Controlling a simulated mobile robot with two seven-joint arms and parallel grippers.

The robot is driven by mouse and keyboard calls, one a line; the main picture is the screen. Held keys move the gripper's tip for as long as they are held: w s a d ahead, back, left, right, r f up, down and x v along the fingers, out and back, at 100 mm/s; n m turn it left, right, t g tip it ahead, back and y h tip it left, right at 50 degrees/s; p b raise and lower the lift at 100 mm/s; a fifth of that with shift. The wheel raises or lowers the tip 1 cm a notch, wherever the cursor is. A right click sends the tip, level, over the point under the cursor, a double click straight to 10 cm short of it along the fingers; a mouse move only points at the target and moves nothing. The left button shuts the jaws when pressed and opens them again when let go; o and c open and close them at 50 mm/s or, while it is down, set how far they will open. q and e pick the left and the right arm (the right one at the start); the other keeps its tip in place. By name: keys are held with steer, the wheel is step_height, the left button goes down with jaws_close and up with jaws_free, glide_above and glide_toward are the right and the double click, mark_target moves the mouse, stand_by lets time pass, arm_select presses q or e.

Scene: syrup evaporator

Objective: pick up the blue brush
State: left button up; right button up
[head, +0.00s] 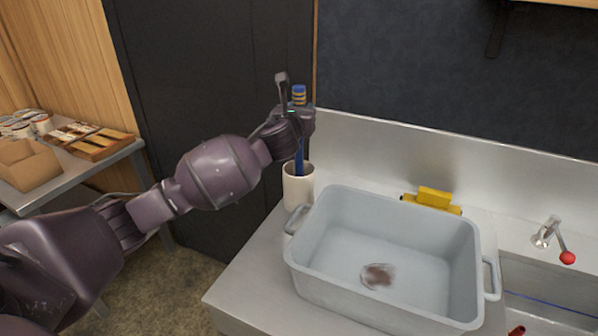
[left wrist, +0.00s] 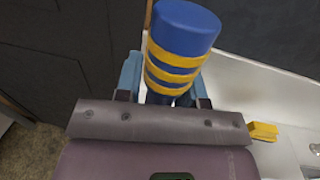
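The blue brush (head: 299,95) stands upright in a white cup (head: 298,187) at the left end of the counter. Its blue handle has yellow bands near the top. The handle's blue end also shows large in the left wrist view (left wrist: 184,28). My left gripper (head: 293,115) is at the upper handle, above the cup. In the left wrist view its fingers (left wrist: 168,85) stand apart on either side of the handle, apparently with a small gap. The brush's lower end is hidden in the cup. My right gripper is not in view.
A grey basin (head: 345,285) with a brown stain inside stands right of the cup. A yellow object (head: 434,198) lies behind it by the backsplash. A tap with a red knob (head: 567,257) is at the right. A side table (head: 75,170) holds boxes at the left.

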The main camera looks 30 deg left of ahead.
arm_select(q)
jaws_close()
